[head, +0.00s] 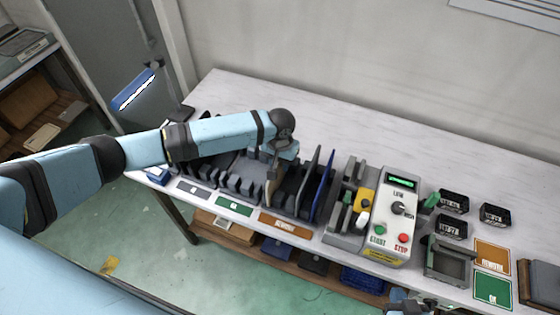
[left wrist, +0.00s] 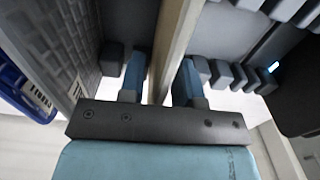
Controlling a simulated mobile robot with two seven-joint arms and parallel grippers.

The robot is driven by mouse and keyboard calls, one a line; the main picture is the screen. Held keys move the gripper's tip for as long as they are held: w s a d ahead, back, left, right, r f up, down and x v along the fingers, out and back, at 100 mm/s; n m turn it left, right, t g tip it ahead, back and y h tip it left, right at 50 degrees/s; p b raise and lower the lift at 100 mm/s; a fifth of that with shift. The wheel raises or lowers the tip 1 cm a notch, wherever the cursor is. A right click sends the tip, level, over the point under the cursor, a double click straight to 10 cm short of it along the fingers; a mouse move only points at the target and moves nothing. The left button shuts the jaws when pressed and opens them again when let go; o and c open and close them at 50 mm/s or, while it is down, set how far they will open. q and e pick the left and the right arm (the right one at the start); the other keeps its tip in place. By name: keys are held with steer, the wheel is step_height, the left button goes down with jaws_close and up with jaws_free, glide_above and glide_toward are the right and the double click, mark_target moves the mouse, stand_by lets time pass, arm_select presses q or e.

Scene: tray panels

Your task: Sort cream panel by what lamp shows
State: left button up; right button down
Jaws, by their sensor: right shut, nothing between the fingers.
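The cream panel (head: 271,182) stands on edge in the dark rack, near where the green-labelled and orange-labelled parts meet. I cannot tell its exact slot or whether it is fully seated. My left gripper (head: 281,155) reaches down over it. In the left wrist view the panel (left wrist: 172,45) runs between the two blue-padded fingers (left wrist: 160,82), which look closed on it. The tester (head: 386,225) has a display lamp (head: 402,181) lit green. My right gripper (head: 410,303) is shut and empty at the bottom edge, partly cut off.
Dark and blue panels (head: 322,186) stand right of the cream one. The rack front has a grey label (head: 193,189), a green OK label (head: 234,206) and an orange REWORK label (head: 285,226). Small black boxes (head: 452,201) stand right of the tester. The table behind is clear.

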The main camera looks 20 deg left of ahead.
arm_select(q)
steer(key=shift+o, duration=0.2)
steer(key=shift+r, duration=0.1)
step_height(320, 180, up, 14)
steer(key=b, duration=0.1)
stand_by(0.3)
steer(key=shift+f, duration=0.2)
